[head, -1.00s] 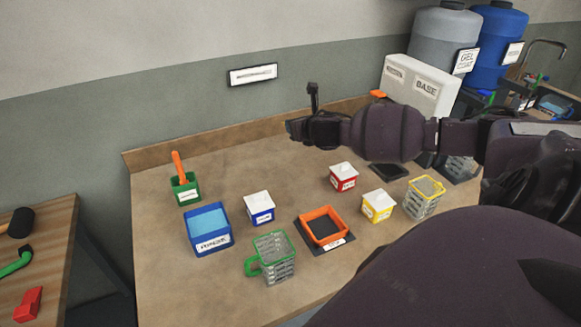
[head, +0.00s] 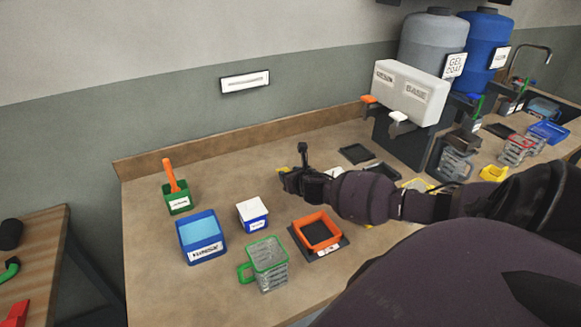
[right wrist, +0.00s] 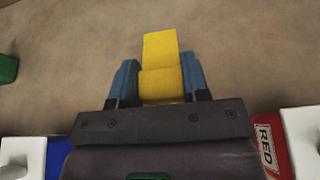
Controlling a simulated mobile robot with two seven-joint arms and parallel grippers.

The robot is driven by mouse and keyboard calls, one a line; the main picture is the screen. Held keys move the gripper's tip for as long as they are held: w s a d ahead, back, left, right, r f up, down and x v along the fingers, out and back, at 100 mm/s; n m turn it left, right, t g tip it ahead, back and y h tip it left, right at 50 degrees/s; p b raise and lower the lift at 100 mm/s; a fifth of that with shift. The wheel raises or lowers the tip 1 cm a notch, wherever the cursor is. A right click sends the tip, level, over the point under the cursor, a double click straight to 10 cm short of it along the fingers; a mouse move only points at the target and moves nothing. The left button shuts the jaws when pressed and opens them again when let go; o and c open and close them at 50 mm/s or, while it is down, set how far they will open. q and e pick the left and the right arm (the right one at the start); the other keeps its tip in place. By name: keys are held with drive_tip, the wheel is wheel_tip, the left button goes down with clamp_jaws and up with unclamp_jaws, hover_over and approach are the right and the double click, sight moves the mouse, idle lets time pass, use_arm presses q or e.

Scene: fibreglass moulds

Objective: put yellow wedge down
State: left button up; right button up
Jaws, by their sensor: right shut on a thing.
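The yellow wedge (right wrist: 160,55) is between the two blue-tipped fingers of my right gripper (right wrist: 160,80), which is shut on it. Its front part sticks out past the fingertips over the tan worktop. In the head view only a small bit of the wedge (head: 283,170) shows at the tip of my right gripper (head: 290,174), toward the back of the worktop (head: 235,180). I cannot tell whether the wedge touches the surface. My left gripper is not in view.
Near my right arm are a blue-and-white box (head: 252,215), an orange square mould (head: 318,232), a green mesh cup (head: 267,265) and a blue tub (head: 201,237). A green pot (head: 179,202) stands left. Bare worktop lies behind the box. My arm hides other items.

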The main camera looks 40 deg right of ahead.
drive_tip(key=shift+f+b, duration=0.35)
drive_tip(key=shift+f, duration=1.35)
drive_tip(key=shift+f, duration=0.15)
drive_tip(key=o, duration=0.9)
